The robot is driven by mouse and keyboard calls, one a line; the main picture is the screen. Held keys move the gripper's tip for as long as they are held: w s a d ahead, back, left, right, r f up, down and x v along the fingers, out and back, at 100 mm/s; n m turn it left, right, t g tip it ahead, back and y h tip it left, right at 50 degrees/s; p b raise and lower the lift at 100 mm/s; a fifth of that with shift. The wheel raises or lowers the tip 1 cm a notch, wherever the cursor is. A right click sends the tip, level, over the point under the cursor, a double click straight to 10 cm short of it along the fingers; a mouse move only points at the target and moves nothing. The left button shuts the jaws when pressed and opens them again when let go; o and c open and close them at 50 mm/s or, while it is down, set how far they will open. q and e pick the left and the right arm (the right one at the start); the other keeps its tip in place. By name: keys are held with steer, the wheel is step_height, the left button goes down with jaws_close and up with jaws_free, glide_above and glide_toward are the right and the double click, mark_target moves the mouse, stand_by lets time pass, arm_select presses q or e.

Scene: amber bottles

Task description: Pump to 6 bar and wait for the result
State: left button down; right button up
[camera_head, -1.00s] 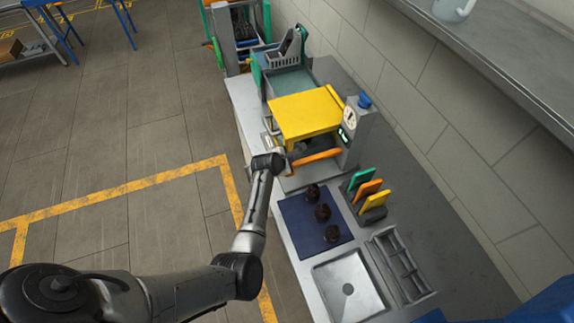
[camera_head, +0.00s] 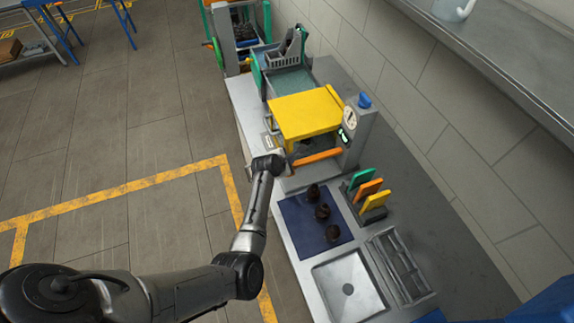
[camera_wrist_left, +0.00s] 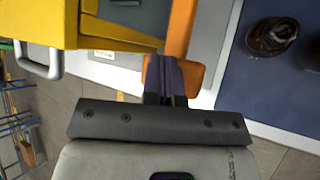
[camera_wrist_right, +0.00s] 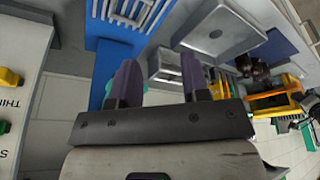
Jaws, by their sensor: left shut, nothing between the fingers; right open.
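The test station has a yellow cover (camera_head: 306,112) and a grey column with a round white gauge (camera_head: 349,117), a small green display (camera_head: 344,136) and a blue knob (camera_head: 364,100) on top. The reading is too small to tell. An orange lever (camera_head: 319,157) sticks out below the cover. My left gripper (camera_wrist_left: 165,75) is shut with nothing between its fingers, its tips against or just over the orange lever (camera_wrist_left: 183,35). My right gripper (camera_wrist_right: 159,78) is open and empty, away from the station.
A holder with green, orange and yellow tabs (camera_head: 373,201) stands right of the mat. A metal tray (camera_head: 330,279) and a grey divided bin (camera_head: 398,265) are nearer. A shelf (camera_head: 480,50) runs along the wall. The floor left of the bench is clear apart from my arm.

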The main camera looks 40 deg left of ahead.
arm_select(q)
steer(key=shift+f+b, duration=0.3)
steer(key=shift+f, duration=0.15)
stand_by(0.5)
steer(key=shift+f+b, duration=0.4)
steer(key=shift+f, duration=0.2)
stand_by(0.4)
steer(key=shift+f, duration=0.3)
steer(key=shift+f+b, duration=0.45)
stand_by(0.5)
steer(key=shift+f, duration=0.45)
stand_by(0.3)
steer(key=shift+f+b, duration=0.45)
steer(key=shift+b, duration=0.1)
stand_by(0.3)
stand_by(0.6)
